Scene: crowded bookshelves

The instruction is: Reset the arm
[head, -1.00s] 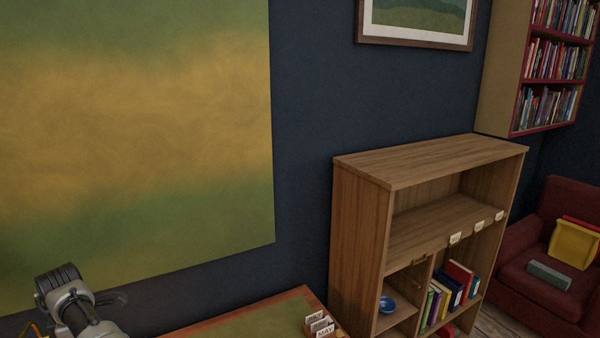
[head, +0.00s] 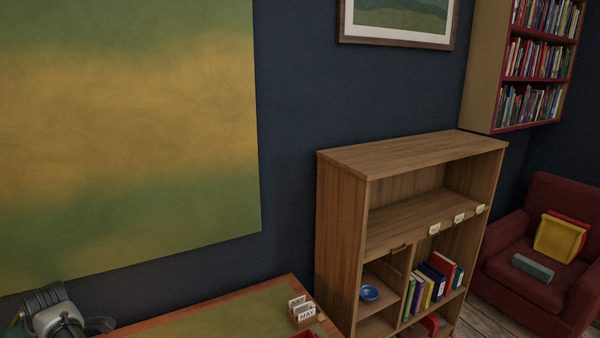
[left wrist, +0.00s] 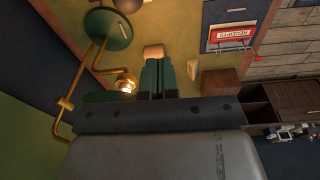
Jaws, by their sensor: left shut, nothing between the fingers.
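My left arm (head: 55,315) shows at the bottom left corner of the head view, over the near end of the desk. Its gripper is not clear there. In the left wrist view my left gripper (left wrist: 157,79) has its two dark fingers together, with nothing held between them. A small tan block-like thing (left wrist: 153,52) shows just beyond the fingertips; I cannot tell whether they touch. My right gripper is in neither view.
A brass lamp with a green shade (left wrist: 108,29) stands left of the fingers. A calendar box (head: 303,316) sits near the desk's edge. A wooden bookshelf (head: 340,215) stands beyond. A red armchair (head: 510,262) is at right.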

